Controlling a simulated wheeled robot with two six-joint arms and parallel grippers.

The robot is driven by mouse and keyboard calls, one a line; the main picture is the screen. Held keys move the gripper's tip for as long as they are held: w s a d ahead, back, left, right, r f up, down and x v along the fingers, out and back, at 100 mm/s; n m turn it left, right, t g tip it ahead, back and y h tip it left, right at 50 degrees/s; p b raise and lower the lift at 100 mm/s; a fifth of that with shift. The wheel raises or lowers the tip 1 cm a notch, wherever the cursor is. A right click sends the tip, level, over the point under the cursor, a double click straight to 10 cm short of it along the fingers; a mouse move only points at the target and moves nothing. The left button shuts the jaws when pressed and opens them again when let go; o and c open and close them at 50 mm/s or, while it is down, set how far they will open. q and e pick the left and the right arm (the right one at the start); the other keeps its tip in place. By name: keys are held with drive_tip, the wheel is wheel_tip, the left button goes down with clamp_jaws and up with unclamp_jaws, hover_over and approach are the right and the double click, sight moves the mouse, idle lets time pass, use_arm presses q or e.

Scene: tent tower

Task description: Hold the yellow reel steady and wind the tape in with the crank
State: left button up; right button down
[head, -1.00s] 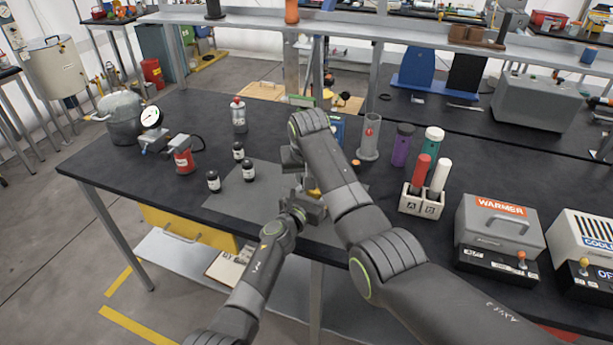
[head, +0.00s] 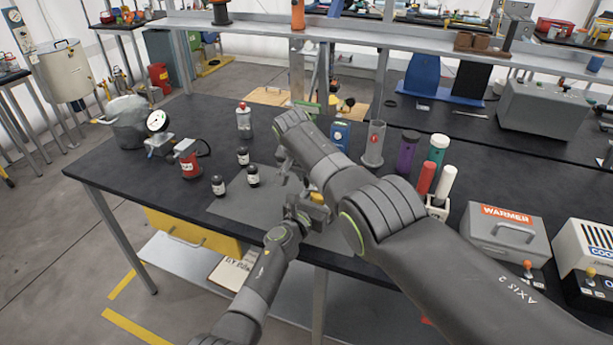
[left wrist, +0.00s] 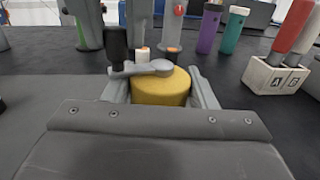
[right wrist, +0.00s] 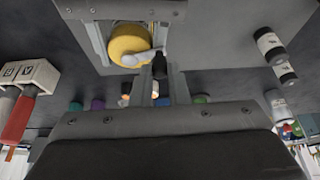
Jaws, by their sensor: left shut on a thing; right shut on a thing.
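The yellow reel (left wrist: 160,88) sits between the fingers of my left gripper (left wrist: 161,96), which is shut on it. The reel also shows in the right wrist view (right wrist: 128,40), and a small part shows in the head view (head: 318,197). A grey crank arm (left wrist: 143,69) lies across its top and ends in a black handle (left wrist: 116,45). My right gripper (right wrist: 161,82) is shut on that black handle (right wrist: 160,66). In the head view my right forearm hides most of the reel and crank. I cannot make out the tape.
A clear cylinder (head: 373,145), a purple bottle (head: 407,152) and a teal bottle (head: 437,150) stand to the right, near the white A/B rack (head: 437,209) and the warmer (head: 503,237).

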drive_tip(key=shift+a+m, duration=0.1)
drive_tip(key=shift+m, duration=0.2)
idle(0.5)
drive_tip(key=c, duration=1.4)
unclamp_jaws()
drive_tip(key=shift+f+n, duration=0.1)
drive_tip(key=shift+n, duration=0.4)
drive_tip(key=shift+s, duration=0.15)
